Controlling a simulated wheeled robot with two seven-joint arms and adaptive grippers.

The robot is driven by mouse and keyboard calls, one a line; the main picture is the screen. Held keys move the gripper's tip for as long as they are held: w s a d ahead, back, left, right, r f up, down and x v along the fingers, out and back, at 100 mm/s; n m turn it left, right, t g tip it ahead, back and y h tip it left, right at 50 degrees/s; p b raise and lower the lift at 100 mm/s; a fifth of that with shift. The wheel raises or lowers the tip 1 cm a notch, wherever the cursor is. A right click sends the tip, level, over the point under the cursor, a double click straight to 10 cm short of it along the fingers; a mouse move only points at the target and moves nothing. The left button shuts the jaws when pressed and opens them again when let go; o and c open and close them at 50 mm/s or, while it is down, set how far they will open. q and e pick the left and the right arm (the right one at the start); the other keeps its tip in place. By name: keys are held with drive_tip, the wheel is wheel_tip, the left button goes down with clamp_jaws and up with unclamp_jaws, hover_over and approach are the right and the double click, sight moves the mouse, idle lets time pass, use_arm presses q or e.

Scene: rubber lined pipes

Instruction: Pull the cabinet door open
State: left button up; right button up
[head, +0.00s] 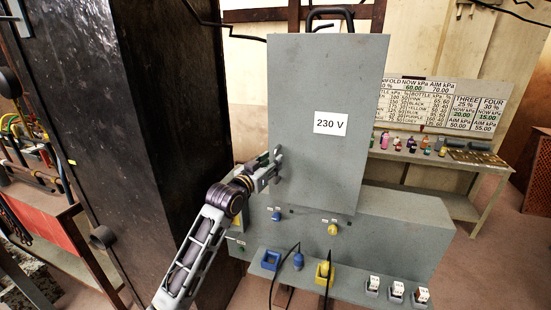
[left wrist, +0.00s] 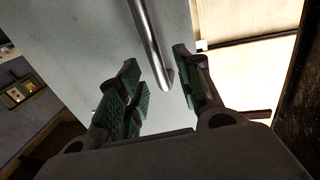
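The cabinet door (head: 318,170) is a tall flat grey panel with a white "230 V" label (head: 330,123). It looks shut, with no gap that I can make out. My left gripper (head: 274,167) is at the door's left edge, below mid-height. In the left wrist view, a round metal handle bar (left wrist: 149,38) runs along the grey door (left wrist: 85,45). Its end comes between the green-padded fingers of my left gripper (left wrist: 160,80). The fingers are open, with gaps on both sides of the bar. The handle is not clear in the head view. My right gripper is not in view.
A grey console (head: 405,235) with sockets and plugs stands below the door; black cables hang from it. A large dark metal block (head: 140,120) stands close on the left. A table (head: 440,158) with small coloured bottles is behind right. Floor shows at front right.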

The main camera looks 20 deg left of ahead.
sight(275, 179)
use_arm(q)
drive_tip(key=shift+p+x, duration=0.3)
drive_tip(key=shift+x, duration=1.4)
clamp_jaws()
